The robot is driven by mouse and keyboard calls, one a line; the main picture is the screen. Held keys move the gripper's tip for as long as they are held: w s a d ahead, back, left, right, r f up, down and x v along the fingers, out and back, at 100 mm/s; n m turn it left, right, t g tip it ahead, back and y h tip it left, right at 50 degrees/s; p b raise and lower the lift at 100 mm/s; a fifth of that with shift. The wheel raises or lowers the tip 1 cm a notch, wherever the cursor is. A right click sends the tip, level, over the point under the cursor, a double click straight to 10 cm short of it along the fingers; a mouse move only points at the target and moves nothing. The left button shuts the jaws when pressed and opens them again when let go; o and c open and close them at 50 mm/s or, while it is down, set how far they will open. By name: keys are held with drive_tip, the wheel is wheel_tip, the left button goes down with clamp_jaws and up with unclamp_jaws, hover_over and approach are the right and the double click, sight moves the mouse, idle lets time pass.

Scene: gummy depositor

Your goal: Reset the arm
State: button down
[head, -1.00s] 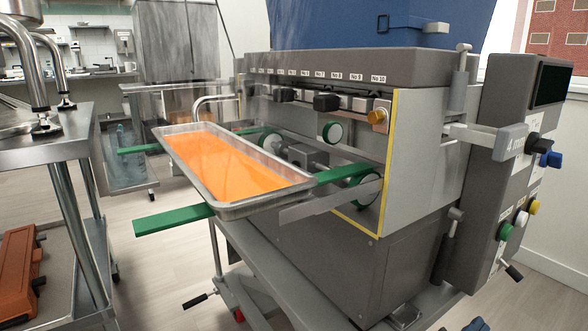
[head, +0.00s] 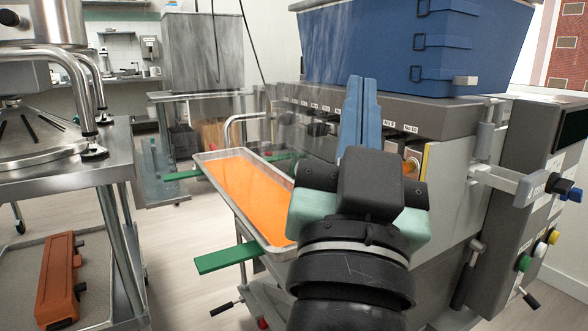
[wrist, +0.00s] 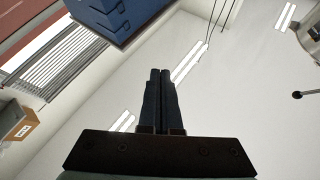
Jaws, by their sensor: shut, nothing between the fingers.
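My gripper (head: 358,112) stands in front of the depositor machine in the head view, with its blue fingers pointing up and held close together. It is shut and empty. In the wrist view the dark fingers of my gripper (wrist: 160,100) are side by side and point towards the ceiling. The arm's dark wrist hides the middle of the machine and the right end of the tray. The grey depositor (head: 450,115) has a blue hopper (head: 385,45) on top, and the hopper also shows in the wrist view (wrist: 115,18).
A metal tray (head: 212,184) of orange liquid rests on the machine's green bars (head: 228,258). A steel table (head: 75,175) stands at the left, with an orange case (head: 60,278) on its lower shelf. Bare floor lies between the table and the machine.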

drive_tip(key=s+a+r+n+t+y+p, duration=0.3)
drive_tip(key=s+a+r+n+y, duration=0.3)
drive_tip(key=r, duration=0.4)
wheel_tip(320, 180, up, 36)
drive_tip(key=m+p, duration=0.1)
drive_tip(key=p, duration=3.5)
drive_tip(key=shift+s+d+h, duration=0.15)
drive_tip(key=shift+s+h, duration=0.05)
drive_tip(key=shift+h, duration=0.2)
